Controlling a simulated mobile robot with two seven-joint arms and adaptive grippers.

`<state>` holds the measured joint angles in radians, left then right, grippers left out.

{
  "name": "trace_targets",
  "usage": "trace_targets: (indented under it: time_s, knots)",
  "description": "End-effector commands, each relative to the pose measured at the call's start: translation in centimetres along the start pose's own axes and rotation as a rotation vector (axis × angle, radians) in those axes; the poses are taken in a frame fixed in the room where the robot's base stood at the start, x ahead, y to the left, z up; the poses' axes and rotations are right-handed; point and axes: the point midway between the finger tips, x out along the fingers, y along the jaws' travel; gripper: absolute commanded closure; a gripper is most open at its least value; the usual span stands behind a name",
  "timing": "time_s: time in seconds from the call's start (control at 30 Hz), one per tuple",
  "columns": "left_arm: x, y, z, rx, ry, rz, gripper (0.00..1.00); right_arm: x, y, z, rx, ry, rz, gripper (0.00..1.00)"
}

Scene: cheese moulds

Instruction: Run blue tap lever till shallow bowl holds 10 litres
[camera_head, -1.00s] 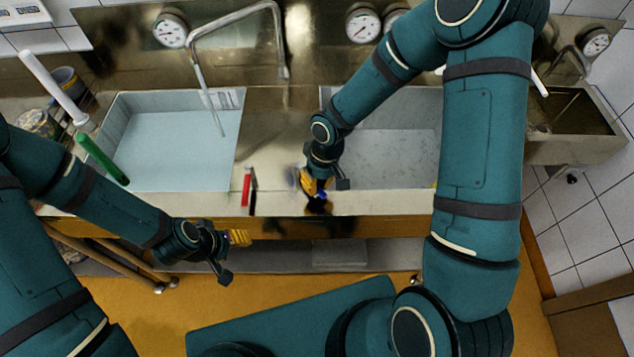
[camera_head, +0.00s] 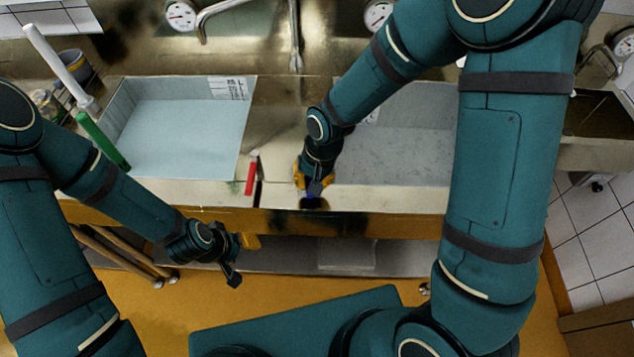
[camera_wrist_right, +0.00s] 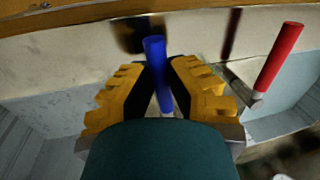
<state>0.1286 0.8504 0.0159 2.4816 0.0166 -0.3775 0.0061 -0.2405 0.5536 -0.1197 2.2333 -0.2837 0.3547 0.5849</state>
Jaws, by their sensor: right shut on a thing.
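The blue tap lever (camera_wrist_right: 155,52) stands between the fingers of my right gripper (camera_wrist_right: 160,88), which is shut on it. In the head view my right gripper (camera_head: 314,182) is at the counter's front edge, and only a little blue shows there. The red lever (camera_head: 251,177) is to its left, apart from the gripper. A pale blue basin (camera_head: 118,112) is at the left and a grey basin (camera_head: 400,145) at the right, partly behind my right arm. I cannot tell which is the shallow bowl. My left gripper (camera_head: 246,242) hangs before the counter, its finger gap unclear.
A bent metal pipe (camera_head: 295,40) comes down between the basins. Round dial gauges (camera_head: 181,15) line the back. A green-handled tool (camera_head: 102,140) leans at the left basin's left edge, beside a white rod (camera_head: 55,60). A small metal sink (camera_head: 595,115) is at far right.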

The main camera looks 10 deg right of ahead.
Motion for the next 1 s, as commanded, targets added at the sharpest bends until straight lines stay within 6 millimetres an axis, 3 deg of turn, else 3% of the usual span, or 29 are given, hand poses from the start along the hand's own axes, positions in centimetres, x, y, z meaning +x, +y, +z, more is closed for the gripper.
trace_targets:
  time_s: [0.3,0.73,0.77,0.83,1.0]
  knots:
    - [0.81,-0.27,0.25,0.002,-0.004,0.0,0.46,0.41,-0.6,0.28,0.098,0.011,0.004,1.0]
    - [0.81,-0.27,0.29,0.003,-0.005,0.001,0.46,0.39,-0.71,0.29,0.109,0.012,0.004,1.0]
    - [0.81,-0.27,0.29,0.003,-0.005,0.001,0.46,0.39,-0.71,0.29,0.109,0.012,0.004,0.8]
    - [0.81,-0.27,0.28,0.003,-0.005,0.001,0.46,0.37,-0.72,0.28,0.108,0.013,0.004,0.55]
    - [0.79,-0.27,0.28,0.002,-0.005,0.0,0.46,0.27,-0.76,0.16,0.107,0.016,0.002,0.52]
